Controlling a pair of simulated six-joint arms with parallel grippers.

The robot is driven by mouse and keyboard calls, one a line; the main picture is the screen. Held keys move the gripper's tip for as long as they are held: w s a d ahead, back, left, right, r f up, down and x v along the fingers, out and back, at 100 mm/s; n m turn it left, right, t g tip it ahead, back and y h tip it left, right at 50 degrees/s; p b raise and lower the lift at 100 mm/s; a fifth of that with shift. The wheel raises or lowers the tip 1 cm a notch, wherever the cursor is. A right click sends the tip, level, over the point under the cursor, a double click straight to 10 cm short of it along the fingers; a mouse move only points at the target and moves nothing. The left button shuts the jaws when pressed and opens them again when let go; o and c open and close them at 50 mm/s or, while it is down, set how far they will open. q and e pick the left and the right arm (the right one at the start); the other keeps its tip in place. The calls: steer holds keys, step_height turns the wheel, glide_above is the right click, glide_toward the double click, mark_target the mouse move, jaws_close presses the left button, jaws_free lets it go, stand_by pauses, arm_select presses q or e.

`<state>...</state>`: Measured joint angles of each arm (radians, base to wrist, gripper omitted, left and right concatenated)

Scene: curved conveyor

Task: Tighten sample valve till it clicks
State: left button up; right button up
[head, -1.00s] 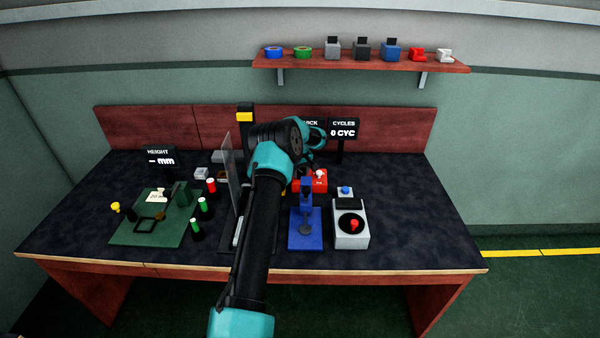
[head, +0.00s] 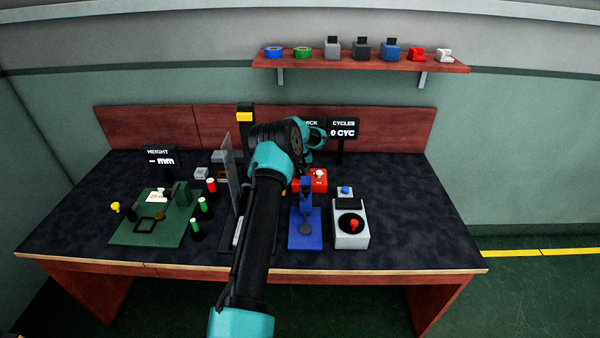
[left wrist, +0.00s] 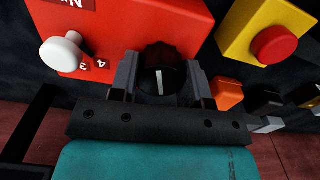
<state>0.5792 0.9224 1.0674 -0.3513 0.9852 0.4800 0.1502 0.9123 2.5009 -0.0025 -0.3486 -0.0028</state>
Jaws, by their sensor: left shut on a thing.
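A red box (head: 316,186) with a white knob (head: 319,174) stands behind the blue stand in the head view, partly hidden by my left arm. In the left wrist view the red box (left wrist: 130,20) carries the white knob (left wrist: 62,50) beside the printed 3 and 4, and a round black knob (left wrist: 165,60) with a white line. My left gripper (left wrist: 158,74) has one finger on each side of the black knob and is shut on it. In the head view my left gripper (head: 308,160) is small and dark. My right gripper is not in view.
A yellow box (left wrist: 250,30) with a red button and an orange block (left wrist: 229,93) lie close right of the fingers. A blue stand (head: 304,238) and grey box (head: 351,238) stand in front. A clear upright panel (head: 233,170) is left of my arm.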

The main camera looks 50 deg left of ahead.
mark_target(300, 170)
arm_select(q)
steer(key=o, duration=0.9)
steer(key=shift+o, duration=0.2)
steer(key=shift+r, duration=0.1)
step_height(300, 170, up, 17)
steer(key=shift+r, duration=0.1)
stand_by(0.6)
